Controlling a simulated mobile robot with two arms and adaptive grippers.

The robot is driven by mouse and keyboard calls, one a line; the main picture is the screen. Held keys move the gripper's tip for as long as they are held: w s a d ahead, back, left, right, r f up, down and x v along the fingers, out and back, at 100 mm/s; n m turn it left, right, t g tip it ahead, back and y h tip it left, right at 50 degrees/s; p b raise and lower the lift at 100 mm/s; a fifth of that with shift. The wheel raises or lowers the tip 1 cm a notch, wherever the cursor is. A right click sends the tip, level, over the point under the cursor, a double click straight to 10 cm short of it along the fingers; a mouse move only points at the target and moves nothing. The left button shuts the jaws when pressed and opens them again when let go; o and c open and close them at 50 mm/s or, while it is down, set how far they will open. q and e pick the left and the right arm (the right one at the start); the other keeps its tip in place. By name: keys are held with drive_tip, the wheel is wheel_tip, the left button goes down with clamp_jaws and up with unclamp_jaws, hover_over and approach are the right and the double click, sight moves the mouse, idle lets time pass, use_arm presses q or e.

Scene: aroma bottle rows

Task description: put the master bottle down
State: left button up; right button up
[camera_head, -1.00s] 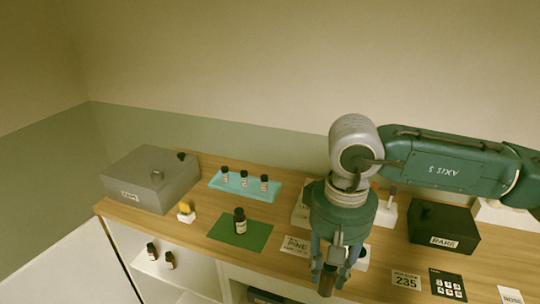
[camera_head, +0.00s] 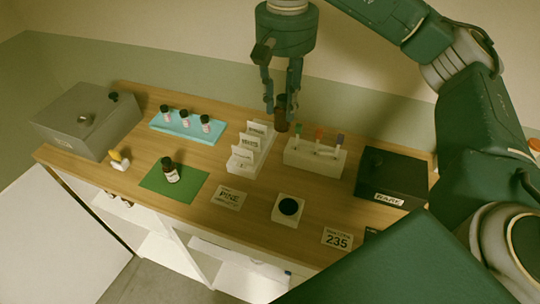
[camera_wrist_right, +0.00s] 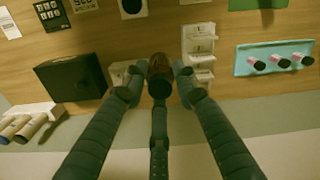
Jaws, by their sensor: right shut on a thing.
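My right gripper (camera_head: 283,108) is shut on a dark brown bottle (camera_head: 281,126), held upright above the back of the table, between the card rack and the stick holder in the picture. In the right wrist view the bottle (camera_wrist_right: 160,68) shows between the two fingertips (camera_wrist_right: 160,84), dark cap end towards the camera. I cannot tell how high it hangs. Another dark bottle (camera_head: 169,172) with a pale label stands on the green mat (camera_head: 190,188). My left gripper is not in view.
A teal tray (camera_head: 209,138) with three small bottles stands at the back left, beside a grey box (camera_head: 100,110). The white card rack (camera_head: 242,165), stick holder (camera_head: 318,163), black RARE box (camera_head: 383,180), white pad with a black disc (camera_head: 289,207), and PINE card (camera_head: 228,198) fill the middle and right.

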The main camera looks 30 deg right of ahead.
sight(279, 128)
drive_tip(key=f, duration=0.4)
drive_tip(key=a+f, duration=0.1)
drive_tip(key=f, duration=0.1)
drive_tip(key=shift+s+b, duration=0.1)
drive_tip(key=shift+b, duration=0.2)
drive_tip(key=f+p, duration=0.1)
drive_tip(key=f, duration=0.3)
drive_tip(key=f+p, duration=0.1)
drive_tip(key=f, duration=0.3)
drive_tip(key=f+p, duration=0.1)
drive_tip(key=f, duration=0.3)
drive_tip(key=shift+d+f, duration=0.2)
drive_tip(key=shift+d, duration=0.1)
drive_tip(key=shift+f, duration=0.2)
drive_tip(key=shift+f+b, duration=0.2)
drive_tip(key=shift+b, duration=0.2)
drive_tip(key=o, duration=1.1)
drive_tip(key=shift+r, duration=0.1)
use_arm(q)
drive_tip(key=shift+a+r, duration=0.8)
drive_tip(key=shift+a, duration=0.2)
use_arm(e)
drive_tip(key=shift+o, duration=0.2)
